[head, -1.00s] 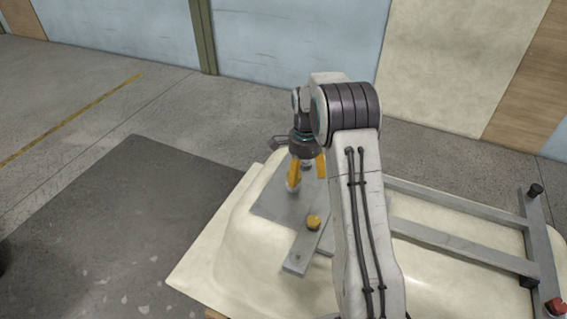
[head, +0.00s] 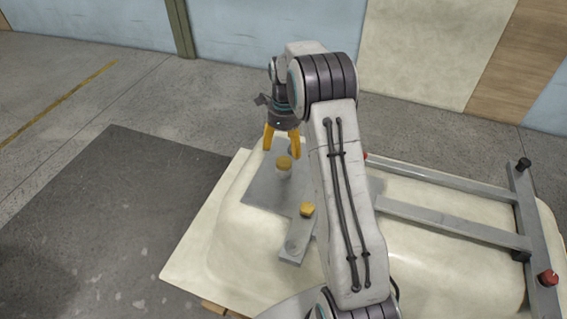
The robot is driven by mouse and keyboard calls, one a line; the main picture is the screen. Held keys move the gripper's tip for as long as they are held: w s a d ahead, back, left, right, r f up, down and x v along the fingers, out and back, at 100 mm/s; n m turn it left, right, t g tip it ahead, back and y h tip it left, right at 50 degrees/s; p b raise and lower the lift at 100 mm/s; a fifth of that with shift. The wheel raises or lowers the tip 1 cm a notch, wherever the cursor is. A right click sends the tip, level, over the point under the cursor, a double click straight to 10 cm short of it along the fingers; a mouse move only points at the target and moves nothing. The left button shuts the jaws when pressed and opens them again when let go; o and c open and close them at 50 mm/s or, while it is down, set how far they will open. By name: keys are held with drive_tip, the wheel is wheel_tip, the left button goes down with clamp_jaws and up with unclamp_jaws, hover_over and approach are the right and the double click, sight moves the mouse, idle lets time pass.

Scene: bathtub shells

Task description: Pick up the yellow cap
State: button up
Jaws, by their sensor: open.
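Two yellow things show in the head view. One is a round yellow cap (head: 284,161) on a short pale body, standing on the grey plate (head: 262,192). The other is a small angular yellow knob (head: 307,210) on the grey bar nearer to me. I cannot tell for certain which one the task names. My gripper (head: 282,152) points down with its orange fingers apart and nothing held. Its fingertips appear just above and behind the round cap, one to each side. The exact height gap cannot be told.
The plate lies on an upturned cream bathtub shell (head: 205,250). A grey bar frame (head: 450,222) with a red knob (head: 548,278) and a dark knob (head: 523,164) covers its right side. My arm hides the shell's middle. The dark floor mat (head: 90,220) at left is clear.

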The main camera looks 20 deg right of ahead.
sight(284, 161)
drive_tip(key=shift+m, duration=1.1)
drive_tip(key=shift+f, duration=0.15)
drive_tip(key=shift+f+p, duration=0.75)
drive_tip(key=shift+f, duration=2.8)
drive_tip(key=c, duration=1.3)
drive_tip(key=shift+w+r, duration=0.1)
drive_tip(key=shift+r, duration=0.05)
